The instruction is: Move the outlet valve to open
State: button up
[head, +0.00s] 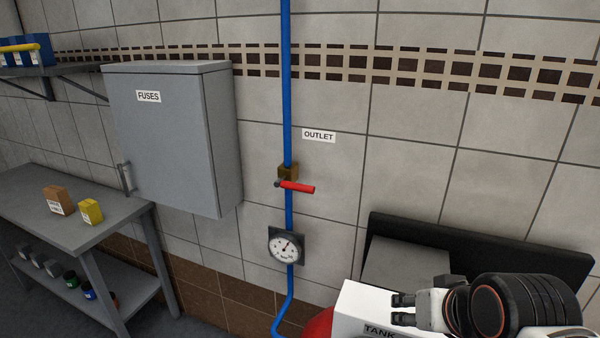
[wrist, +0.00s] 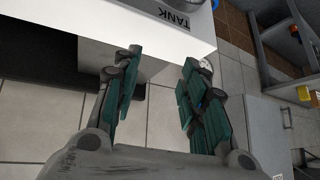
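The outlet valve is a brass body (head: 288,172) on a vertical blue pipe (head: 287,85), with a red lever handle (head: 298,187). The handle points right, across the pipe, nearly level with a slight downward tilt. A white OUTLET label (head: 319,136) is on the wall, above and right of it. My gripper (head: 403,309) is at the lower right of the head view, below and right of the valve and apart from it. In the wrist view my gripper (wrist: 162,60) has its two green-padded fingers spread with nothing between them. The valve is not visible there.
A round gauge (head: 287,246) sits on the pipe below the valve. A grey FUSES cabinet (head: 165,150) hangs to its left, above a metal bench (head: 100,226) with small boxes. A white TANK box (head: 357,300) is beside my gripper. The wall right of the valve is clear.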

jog(key=w+a+r+m+t+y, duration=0.25)
jog(key=w+a, duration=0.25)
jog(key=w, duration=0.3)
jog(key=w+a+r+m+t+y, duration=0.15)
jog(key=w+a+m, duration=0.3)
jog(key=w, duration=0.45)
jog(key=m+t+y, duration=0.2)
jog(key=m+t, duration=0.1)
jog(key=m, duration=0.4)
send_near(302, 189)
jog(key=b+x, duration=0.3)
jog(key=x, duration=0.8)
jog(key=shift+w+a, duration=0.1)
jog(key=shift+w, duration=0.05)
grip_shut()
